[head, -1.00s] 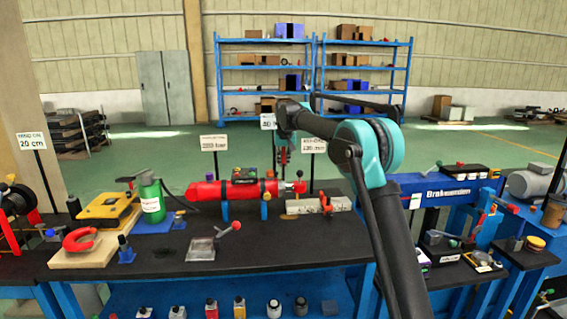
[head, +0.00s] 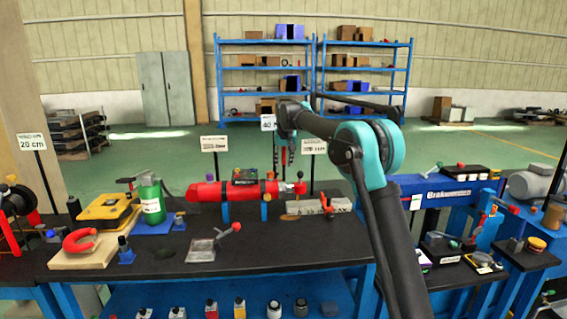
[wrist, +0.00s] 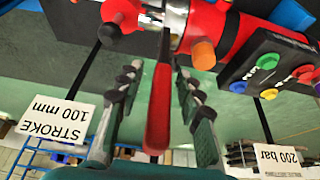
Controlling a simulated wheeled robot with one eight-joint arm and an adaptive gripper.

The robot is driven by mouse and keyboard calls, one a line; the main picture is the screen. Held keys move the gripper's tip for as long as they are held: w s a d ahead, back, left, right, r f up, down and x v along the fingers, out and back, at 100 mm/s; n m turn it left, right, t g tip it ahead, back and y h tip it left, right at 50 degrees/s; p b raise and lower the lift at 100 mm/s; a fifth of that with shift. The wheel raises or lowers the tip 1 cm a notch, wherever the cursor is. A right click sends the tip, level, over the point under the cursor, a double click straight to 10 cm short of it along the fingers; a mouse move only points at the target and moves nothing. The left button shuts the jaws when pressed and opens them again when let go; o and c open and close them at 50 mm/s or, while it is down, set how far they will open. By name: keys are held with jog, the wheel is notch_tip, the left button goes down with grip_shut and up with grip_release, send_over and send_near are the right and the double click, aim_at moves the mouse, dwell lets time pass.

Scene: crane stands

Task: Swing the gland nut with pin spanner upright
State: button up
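A red hydraulic cylinder (head: 235,190) lies on blue supports on the black bench in the head view. It fills the top right of the upside-down wrist view (wrist: 228,25). The pin spanner is a long red handle (wrist: 158,110) extending from the silver gland end (wrist: 172,18). In the head view only a small red piece shows at the cylinder's right end. My gripper (wrist: 157,85) is open, with one finger on each side of the handle and visible gaps. In the head view my gripper (head: 287,158) points down above the cylinder's right end. Contact cannot be told.
A box with coloured buttons (wrist: 270,72) sits beside the cylinder. Sign posts (head: 214,144) stand behind it.

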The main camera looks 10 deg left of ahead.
jog(key=v, duration=1.1)
jog(key=shift+s+r, duration=0.1)
jog(key=shift+r, duration=0.2)
jog(key=s+d+f+m, duration=0.1)
jog(key=s+d+f, duration=0.45)
jog(key=d, duration=0.25)
jog(key=s+d+f, duration=0.4)
jog(key=s+d, duration=0.2)
jog(key=d, duration=0.3)
jog(key=s+d+f+m, duration=0.1)
jog(key=s+d+f, duration=0.45)
jog(key=d, duration=0.25)
jog(key=s+d+f, duration=0.3)
jog(key=s+f, duration=0.3)
jog(key=s, duration=0.3)
jog(key=s+d+f+h, duration=0.1)
jog(key=s+d+f, duration=0.3)
jog(key=s, duration=0.6)
jog(key=s+d+f+m, duration=0.1)
jog(key=s+d+f, duration=0.3)
jog(key=s+f, duration=0.4)
jog(key=shift+s+d+f, duration=0.15)
jog(key=shift+s+d, duration=0.1)
jog(key=shift+s, duration=0.95)
jog(key=shift+o, duration=0.4)
